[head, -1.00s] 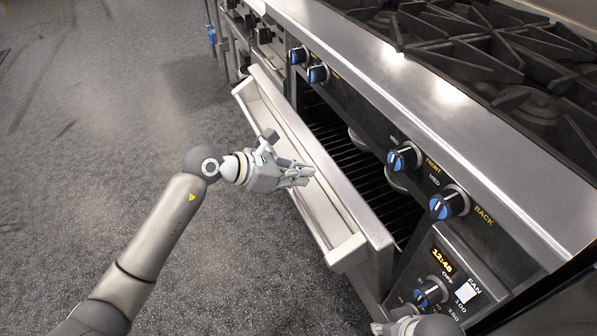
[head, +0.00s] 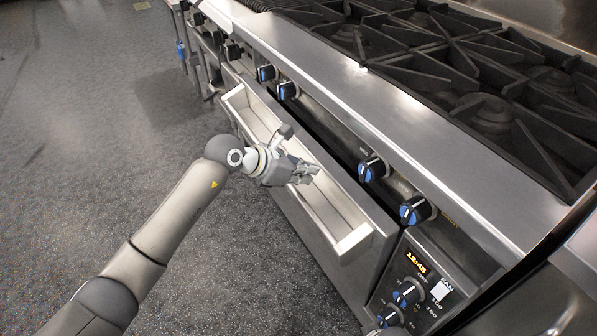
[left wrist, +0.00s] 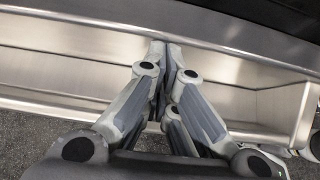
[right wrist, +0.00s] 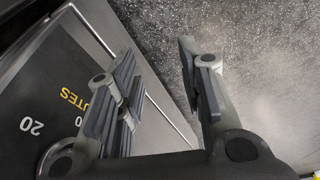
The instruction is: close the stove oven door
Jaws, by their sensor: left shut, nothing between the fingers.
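The oven door (head: 345,280) is a steel panel with a long trough-like handle (head: 325,212) across its upper front. It stands close to upright against the stove, and no oven interior shows. A dark band runs above its top edge; I cannot tell if a thin gap is left. My left gripper (head: 308,174) is shut and empty, with its fingers over the handle trough. In the left wrist view, its fingers point at the steel handle (left wrist: 70,60); contact is unclear. My right gripper (right wrist: 158,55) is open and empty in the right wrist view, beside the stove's dial panel (right wrist: 45,110).
The stove front carries several blue-faced knobs (head: 415,210) and a lit clock panel (head: 417,262). Black burner grates (head: 490,115) cover the top. The grey floor (head: 100,150) to the left is clear.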

